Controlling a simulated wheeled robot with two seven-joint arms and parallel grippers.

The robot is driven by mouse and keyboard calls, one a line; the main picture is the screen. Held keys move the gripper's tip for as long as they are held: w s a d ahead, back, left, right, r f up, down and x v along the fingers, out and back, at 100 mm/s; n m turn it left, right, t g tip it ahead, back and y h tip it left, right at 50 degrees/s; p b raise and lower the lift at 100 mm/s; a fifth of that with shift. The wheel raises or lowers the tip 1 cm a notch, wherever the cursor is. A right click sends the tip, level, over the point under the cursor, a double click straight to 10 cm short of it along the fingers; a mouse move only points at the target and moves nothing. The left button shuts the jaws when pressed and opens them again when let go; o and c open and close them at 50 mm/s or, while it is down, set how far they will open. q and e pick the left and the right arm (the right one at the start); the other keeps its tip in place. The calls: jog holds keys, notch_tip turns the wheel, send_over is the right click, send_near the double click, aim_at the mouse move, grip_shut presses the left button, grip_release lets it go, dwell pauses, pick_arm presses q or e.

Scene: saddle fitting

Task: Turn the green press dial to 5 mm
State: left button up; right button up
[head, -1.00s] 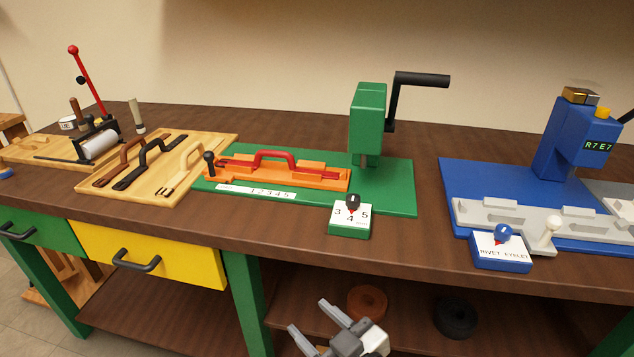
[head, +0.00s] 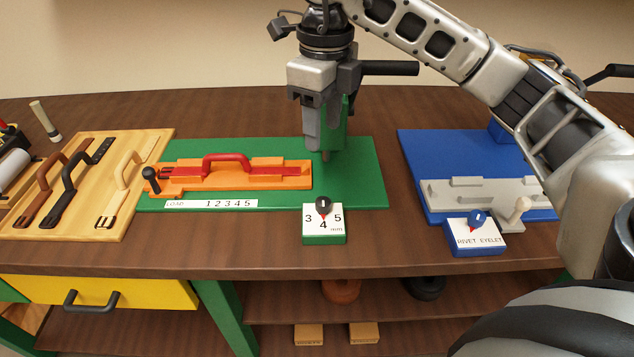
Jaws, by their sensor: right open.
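The green press dial is a black knob (head: 323,205) with a red pointer on a white-topped green box (head: 324,239) at the bench's front edge. The face reads 3, 4, 5 and mm; the pointer aims down at 4. My right gripper (head: 322,140) hangs from above, fingers down, open and empty. In the picture it is above the dial and in front of the green press (head: 340,125), hiding most of it. It is apart from the knob. My left gripper is not in view.
An orange fixture (head: 240,182) with a red handled strap lies on the green base plate (head: 365,185). The blue machine's selector box (head: 473,237) stands to the right, partly near my arm. A wooden board (head: 90,215) with straps lies left.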

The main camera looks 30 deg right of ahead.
aim_at(323, 200)
notch_tip(323, 200, down, 15)
jog(key=shift+s+d+r, duration=0.1)
jog(key=shift+r, duration=0.1)
jog(key=shift+f, duration=0.45)
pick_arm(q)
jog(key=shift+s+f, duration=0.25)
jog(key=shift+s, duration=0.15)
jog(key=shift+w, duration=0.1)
pick_arm(e)
jog(key=c, duration=1)
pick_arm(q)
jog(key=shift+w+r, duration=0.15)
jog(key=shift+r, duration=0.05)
